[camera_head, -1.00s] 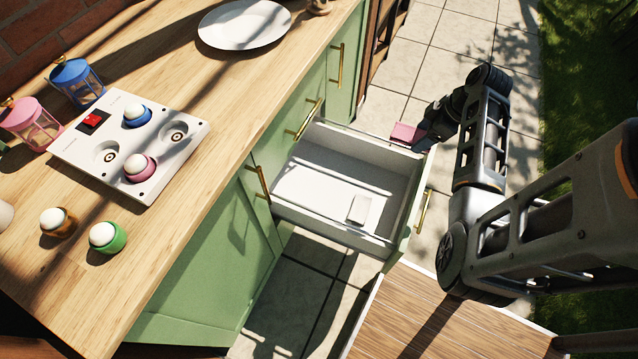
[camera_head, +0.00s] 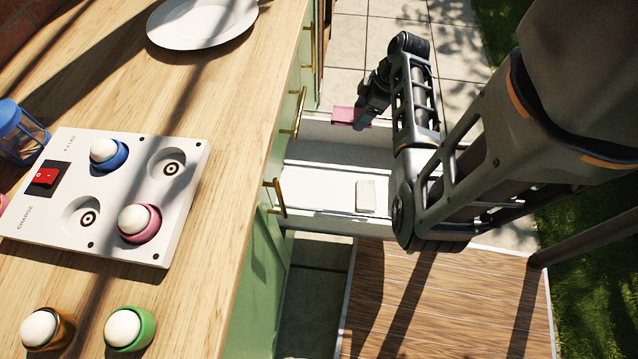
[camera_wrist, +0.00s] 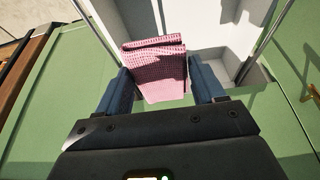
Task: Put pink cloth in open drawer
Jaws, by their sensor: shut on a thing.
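The pink cloth (camera_head: 346,115) is a folded, textured piece held by my gripper (camera_head: 362,117), at the far side of the open drawer. In the wrist view the cloth (camera_wrist: 157,72) sits between the two blue fingers of my gripper (camera_wrist: 165,88), which are shut on it. The open drawer (camera_head: 320,178) is white inside with a small white block (camera_head: 366,196) lying on its floor. In the wrist view the drawer's white interior (camera_wrist: 215,30) shows behind the cloth. My arm hides the drawer's front right part in the head view.
A wooden counter (camera_head: 215,110) stands at left with a plate (camera_head: 200,22), a white charging panel (camera_head: 55,215) holding a blue and a pink egg-shaped lamp, and orange and green ones in front. Brass handles (camera_head: 298,112) stick out from the green cabinet. A slatted wooden surface (camera_head: 450,300) lies below right.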

